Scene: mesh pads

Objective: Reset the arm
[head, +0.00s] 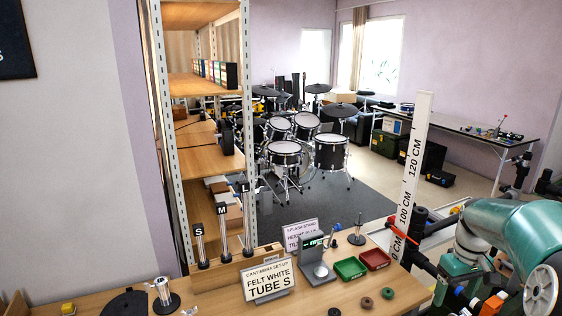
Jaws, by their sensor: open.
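Teal and dark arm links, which look like my own arm, fill the lower right corner of the head view. I cannot make out my gripper's fingertips in this view. The wooden bench top (215,297) lies across the bottom of the picture. No object is seen held.
On the bench stand a sign reading "FELT WHITE TUBE S" (269,281), a grey device (316,262), a green tray (350,268), a red tray (375,259) and tubes marked S, M, L (223,235). A tall ruler (412,170) rises left of the arm. Drums (330,152) stand behind.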

